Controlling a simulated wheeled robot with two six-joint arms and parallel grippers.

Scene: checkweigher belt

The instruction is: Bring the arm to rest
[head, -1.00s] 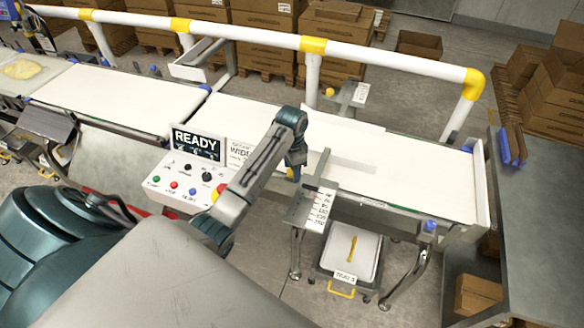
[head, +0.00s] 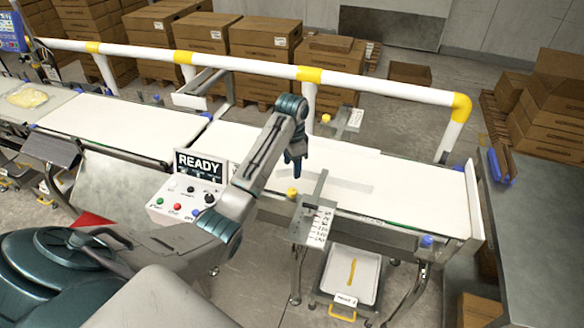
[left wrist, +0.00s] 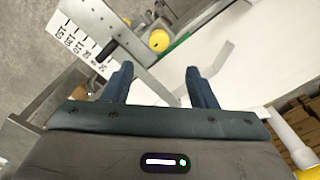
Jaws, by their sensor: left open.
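My left arm comes in from the left in the head view, bent over the control box. My left gripper (head: 293,166) points down above the near side of the white belt (head: 400,190). In the left wrist view its two fingers (left wrist: 160,85) are spread apart with nothing between them. Below them are a metal guide bar and the belt surface. My right gripper is not in either view.
A control box with a READY screen (head: 199,165) stands beside my arm. A yellow knob (head: 292,191) and a scale plate (head: 317,225) sit at the belt's near edge. A white and yellow rail (head: 390,88) runs behind. A tray (head: 347,275) sits under the belt.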

